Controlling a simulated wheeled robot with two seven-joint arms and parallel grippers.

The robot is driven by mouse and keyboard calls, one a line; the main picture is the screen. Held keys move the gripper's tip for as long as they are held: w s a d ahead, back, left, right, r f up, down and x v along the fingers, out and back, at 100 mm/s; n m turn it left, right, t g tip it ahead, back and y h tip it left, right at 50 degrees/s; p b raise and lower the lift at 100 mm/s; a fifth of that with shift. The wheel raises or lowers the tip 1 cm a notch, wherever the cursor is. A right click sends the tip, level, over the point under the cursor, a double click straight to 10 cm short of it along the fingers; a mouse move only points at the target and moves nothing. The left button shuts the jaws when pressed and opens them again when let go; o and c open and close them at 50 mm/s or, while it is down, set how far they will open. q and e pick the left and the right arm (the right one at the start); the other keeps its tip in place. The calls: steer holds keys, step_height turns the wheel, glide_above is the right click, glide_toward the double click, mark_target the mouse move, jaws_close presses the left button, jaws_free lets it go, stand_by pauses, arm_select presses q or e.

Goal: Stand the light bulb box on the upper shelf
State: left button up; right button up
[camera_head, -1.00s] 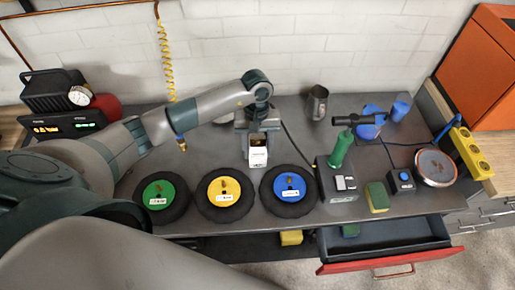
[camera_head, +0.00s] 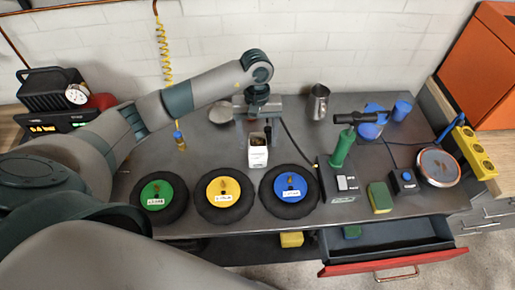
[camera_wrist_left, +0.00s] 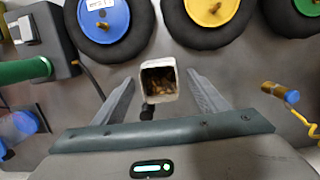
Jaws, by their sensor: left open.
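A small white box (camera_head: 258,156) stands on the grey workbench behind the yellow and blue discs. In the left wrist view the white box (camera_wrist_left: 158,96) has an open top with brownish contents. I cannot tell whether it is the light bulb box. My left gripper (camera_head: 257,122) is open and empty, above and behind this box. In the wrist view the box shows between the spread fingers of the left gripper (camera_wrist_left: 160,85), with visible gaps at both sides. A yellow box (camera_head: 291,239) lies low under the bench front. I cannot make out an upper shelf. My right gripper is not in view.
Black wheels with green (camera_head: 160,195), yellow (camera_head: 223,191) and blue (camera_head: 290,187) hubs line the front. A green-handled tool (camera_head: 342,149), a sponge (camera_head: 380,197) and a metal cup (camera_head: 318,102) stand to the right. A red-fronted drawer (camera_head: 392,261) is open.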

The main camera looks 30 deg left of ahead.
arm_select(q)
step_height(320, 180, up, 7)
steer(key=w+b, duration=0.1)
steer(key=b, duration=0.1)
steer(key=shift+a+r+b, duration=0.2)
steer(key=shift+a+b, duration=0.1)
steer(key=shift+b, duration=0.05)
steer(key=shift+c, duration=0.2)
